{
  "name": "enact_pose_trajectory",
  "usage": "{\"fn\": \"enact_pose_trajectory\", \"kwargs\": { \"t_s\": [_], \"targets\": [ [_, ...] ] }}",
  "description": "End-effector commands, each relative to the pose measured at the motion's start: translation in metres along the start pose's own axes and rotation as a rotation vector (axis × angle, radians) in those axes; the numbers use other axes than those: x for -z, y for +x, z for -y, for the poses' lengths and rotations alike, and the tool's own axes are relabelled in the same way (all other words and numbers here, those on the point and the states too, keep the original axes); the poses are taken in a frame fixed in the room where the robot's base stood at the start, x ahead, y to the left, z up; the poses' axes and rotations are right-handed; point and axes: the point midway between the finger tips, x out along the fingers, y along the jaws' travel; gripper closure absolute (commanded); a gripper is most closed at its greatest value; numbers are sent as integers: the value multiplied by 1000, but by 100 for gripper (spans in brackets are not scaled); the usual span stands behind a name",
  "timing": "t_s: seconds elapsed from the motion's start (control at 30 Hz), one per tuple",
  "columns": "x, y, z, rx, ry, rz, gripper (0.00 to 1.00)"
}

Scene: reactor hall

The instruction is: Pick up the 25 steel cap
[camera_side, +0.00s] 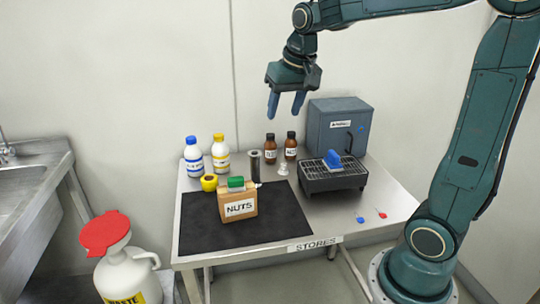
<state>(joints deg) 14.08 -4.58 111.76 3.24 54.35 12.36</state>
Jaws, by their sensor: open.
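My gripper (285,104) hangs above the back of the steel table, fingers pointing down, open and empty. I cannot make out any marking "25". A small pale, silvery piece (283,169) stands on the table below my gripper, in front of the brown bottles; it may be the steel cap, but it is too small to tell. A dark cylinder with a light rim (256,167) stands just to its left.
The table (345,217) also holds a NUTS box (238,204) on a black mat (205,232), white bottles (194,160), brown bottles (290,147), a yellow roll (209,182), a black slotted tray (325,182) with a blue item, and a grey cabinet (335,125).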

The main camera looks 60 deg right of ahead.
Motion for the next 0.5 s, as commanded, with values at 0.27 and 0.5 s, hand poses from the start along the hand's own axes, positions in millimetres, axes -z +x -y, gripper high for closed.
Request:
{"fn": "enact_pose_trajectory", "kwargs": {
  "t_s": [0.27,0.5],
  "targets": [
    [60,45,-22,-50,160,48,51],
    [103,92,-50,-91,295,85,51]
  ]
}}
